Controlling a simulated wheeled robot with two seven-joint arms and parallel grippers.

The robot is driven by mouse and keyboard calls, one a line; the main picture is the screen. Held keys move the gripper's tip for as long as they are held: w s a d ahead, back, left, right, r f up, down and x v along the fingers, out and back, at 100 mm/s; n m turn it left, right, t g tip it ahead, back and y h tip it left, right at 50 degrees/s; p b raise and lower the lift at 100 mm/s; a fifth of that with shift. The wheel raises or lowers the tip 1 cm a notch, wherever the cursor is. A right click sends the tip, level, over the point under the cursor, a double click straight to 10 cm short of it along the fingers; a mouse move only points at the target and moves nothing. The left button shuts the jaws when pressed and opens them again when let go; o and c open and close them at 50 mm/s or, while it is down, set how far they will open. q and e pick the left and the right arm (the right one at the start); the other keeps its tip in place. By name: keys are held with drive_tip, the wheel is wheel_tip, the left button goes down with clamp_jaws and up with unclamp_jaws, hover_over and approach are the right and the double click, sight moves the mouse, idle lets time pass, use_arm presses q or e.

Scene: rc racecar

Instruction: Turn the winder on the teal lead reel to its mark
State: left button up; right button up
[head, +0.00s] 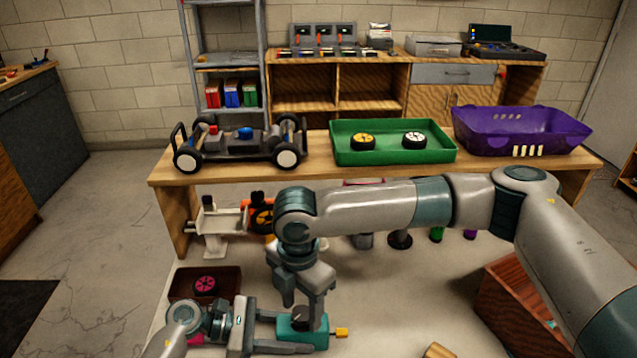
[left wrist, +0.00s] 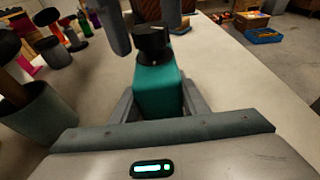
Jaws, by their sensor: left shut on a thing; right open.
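The teal lead reel (head: 314,338) is at the bottom middle of the head view, with a yellow piece (head: 341,333) at its right end. My left gripper (head: 290,336) is shut on the reel's body from the left. In the left wrist view the teal reel (left wrist: 157,92) sits between the left fingers, with the black winder (left wrist: 152,44) on top. My right gripper (head: 308,312) points down over the winder. Its open fingers (left wrist: 146,28) show on both sides of the winder's top in the left wrist view; contact cannot be told. The mark cannot be made out.
A brown box with a pink wheel (head: 205,283) stands left of the reel; a wooden crate (head: 505,315) stands at the right. Behind are a bench with an RC car chassis (head: 240,145), a green tray (head: 437,156) with two wheels, and a purple basket (head: 520,133).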

wheel_tip(320, 180, up, 12)
drive_tip(key=w+d+r+m+t+y, duration=0.2)
drive_tip(key=w+d+r+m+t, duration=0.2)
drive_tip(key=w+r, duration=1)
drive_tip(key=shift+w+d+r+t, duration=0.25)
drive_tip(key=shift+r+t, duration=0.2)
drive_tip(key=shift+t, duration=1.35)
drive_tip(key=n+g+h, duration=0.2)
drive_tip(key=n+g, duration=0.6)
drive_tip(key=n, duration=0.6)
hover_over(302, 313)
wheel_tip(302, 313, down, 15)
drive_tip(key=shift+f, duration=0.1)
